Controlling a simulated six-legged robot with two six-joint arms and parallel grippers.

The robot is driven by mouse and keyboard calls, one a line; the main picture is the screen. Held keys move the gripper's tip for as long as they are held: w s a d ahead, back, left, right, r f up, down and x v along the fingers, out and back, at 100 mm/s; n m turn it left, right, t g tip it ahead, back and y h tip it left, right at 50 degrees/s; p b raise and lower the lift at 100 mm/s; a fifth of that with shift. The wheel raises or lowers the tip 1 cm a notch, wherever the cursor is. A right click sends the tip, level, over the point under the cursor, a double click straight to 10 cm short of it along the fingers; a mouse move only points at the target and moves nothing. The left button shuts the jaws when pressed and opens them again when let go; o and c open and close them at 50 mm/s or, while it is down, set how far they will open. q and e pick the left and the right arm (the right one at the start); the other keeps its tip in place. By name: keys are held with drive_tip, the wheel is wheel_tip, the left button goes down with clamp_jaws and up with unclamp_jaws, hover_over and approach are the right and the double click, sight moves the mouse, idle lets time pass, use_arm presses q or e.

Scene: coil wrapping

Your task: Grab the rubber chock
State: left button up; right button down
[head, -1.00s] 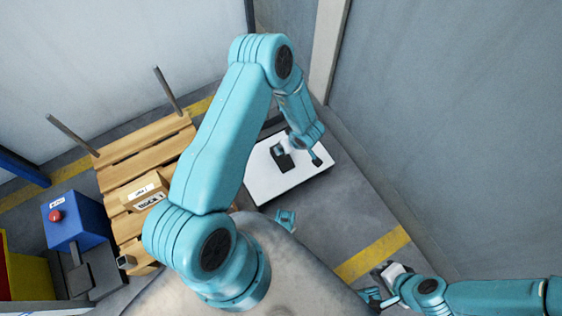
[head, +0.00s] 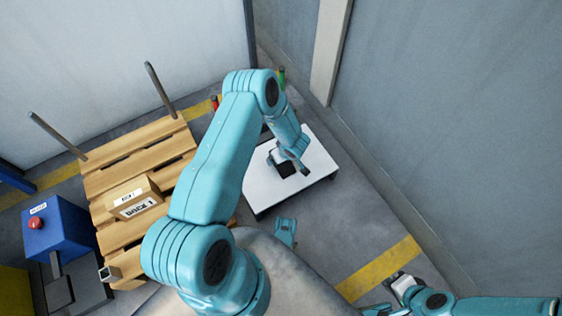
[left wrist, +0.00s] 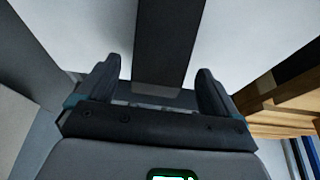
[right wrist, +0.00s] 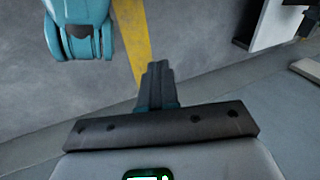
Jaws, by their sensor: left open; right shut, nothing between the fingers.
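The rubber chock appears as a black block (head: 286,170) on the white-topped table (head: 318,165). In the left wrist view the dark block (left wrist: 165,45) stretches up from between the fingertips, its near end close to the gripper. My left gripper (left wrist: 163,85) is open, with one finger on each side of the block and visible gaps. It also shows over the chock in the head view (head: 288,160), partly hiding it. My right gripper (right wrist: 158,75) is shut and empty, away from the table above the floor.
A wooden pallet (head: 150,150) with upright posts and a small carton (head: 134,197) stands left of the table. A blue box with a red button (head: 58,232) is further left. Grey walls close in behind and at right. The floor right of the table is clear.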

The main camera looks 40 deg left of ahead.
use_arm(q)
drive_tip(key=b+x, duration=0.1)
drive_tip(key=x, duration=0.2)
drive_tip(key=shift+w+f, duration=0.1)
drive_tip(key=shift+f, duration=0.1)
use_arm(e)
drive_tip(key=shift+w+d+f+t, duration=0.2)
drive_tip(key=shift+w+f+t, duration=0.1)
drive_tip(key=shift+w+f, duration=0.7)
use_arm(q)
drive_tip(key=shift+a, duration=0.1)
drive_tip(key=c, duration=1.2)
use_arm(e)
drive_tip(key=shift+s+f, duration=0.1)
drive_tip(key=shift+s, duration=0.1)
use_arm(q)
drive_tip(key=shift+r, duration=0.1)
